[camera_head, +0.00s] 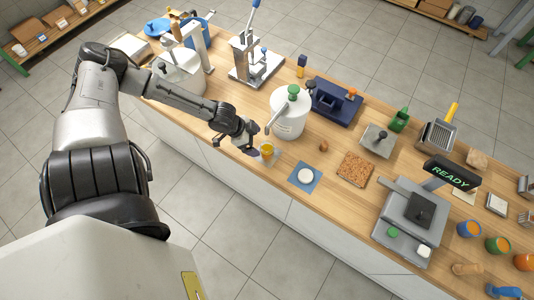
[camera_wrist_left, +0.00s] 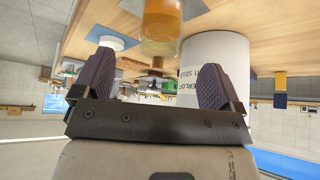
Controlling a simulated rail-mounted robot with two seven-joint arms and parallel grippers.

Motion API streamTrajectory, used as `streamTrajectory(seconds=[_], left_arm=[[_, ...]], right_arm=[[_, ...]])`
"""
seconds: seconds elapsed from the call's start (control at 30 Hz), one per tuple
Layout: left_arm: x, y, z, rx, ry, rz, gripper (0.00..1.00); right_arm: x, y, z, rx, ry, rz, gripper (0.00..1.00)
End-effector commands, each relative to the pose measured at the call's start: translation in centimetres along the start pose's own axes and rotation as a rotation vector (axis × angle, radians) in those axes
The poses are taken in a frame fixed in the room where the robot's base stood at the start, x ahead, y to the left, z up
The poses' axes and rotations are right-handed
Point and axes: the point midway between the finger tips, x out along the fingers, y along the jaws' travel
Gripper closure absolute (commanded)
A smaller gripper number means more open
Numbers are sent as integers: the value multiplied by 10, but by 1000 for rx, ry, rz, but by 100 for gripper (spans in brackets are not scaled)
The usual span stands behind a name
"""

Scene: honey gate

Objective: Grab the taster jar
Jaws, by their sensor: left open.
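The taster jar (camera_head: 267,149), a small glass with amber honey, stands upright near the front edge of the wooden counter. It also shows at the top of the left wrist view (camera_wrist_left: 161,24), which looks upside down. My left gripper (camera_head: 254,151) is just left of the jar in the head view. In the left wrist view my left gripper (camera_wrist_left: 156,75) has its two purple pads wide apart with nothing held between them. The jar appears ahead of the pads, roughly in line with the gap. My right gripper is not in view.
A white tank (camera_head: 289,116) with a green-topped valve stands just behind the jar. A blue mat (camera_head: 305,177) with a white disc lies to its right, near a small brown piece (camera_head: 323,146) and a granule tray (camera_head: 355,169). A grey READY machine (camera_head: 411,222) stands farther right.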

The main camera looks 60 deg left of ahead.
Motion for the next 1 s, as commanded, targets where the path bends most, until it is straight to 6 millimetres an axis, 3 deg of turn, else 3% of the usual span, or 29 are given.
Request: streamTrajectory(seconds=[0.13, 0.47, 0.8, 1.0], left_arm=[[19, -1, 1, -2, 3, -2, 9], [34, 0, 0, -1, 1, -1, 9], [74, -1, -2, -1, 2, 0, 9], [81, -1, -2, 1, -1, 0, 9]], right_arm=[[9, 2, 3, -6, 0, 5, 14], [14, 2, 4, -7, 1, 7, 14], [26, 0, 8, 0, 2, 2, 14], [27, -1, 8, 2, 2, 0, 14]])
